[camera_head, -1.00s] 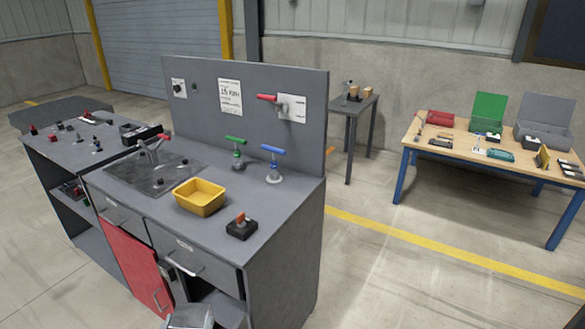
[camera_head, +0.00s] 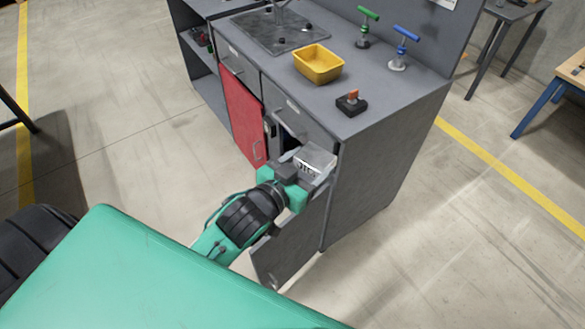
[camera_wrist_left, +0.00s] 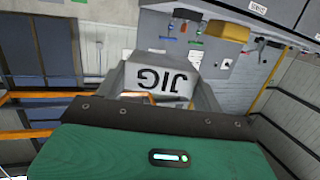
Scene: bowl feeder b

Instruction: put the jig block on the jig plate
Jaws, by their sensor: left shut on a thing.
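The jig block (camera_head: 316,157) is a light grey block with dark JIG lettering on its side. My left gripper (camera_head: 307,167) is shut on it and holds it in front of the workbench, near the drawer front. In the left wrist view the block (camera_wrist_left: 160,82) sits between the two fingers, its lettering upside down. My right gripper is not in view.
A yellow bin (camera_head: 319,66) and a dark block with an orange top (camera_head: 351,103) stand on the bench top, with green (camera_head: 366,25) and blue (camera_head: 401,47) handled tools behind. A grey cabinet door (camera_head: 290,245) hangs open below my gripper. The red door (camera_head: 243,123) looks shut.

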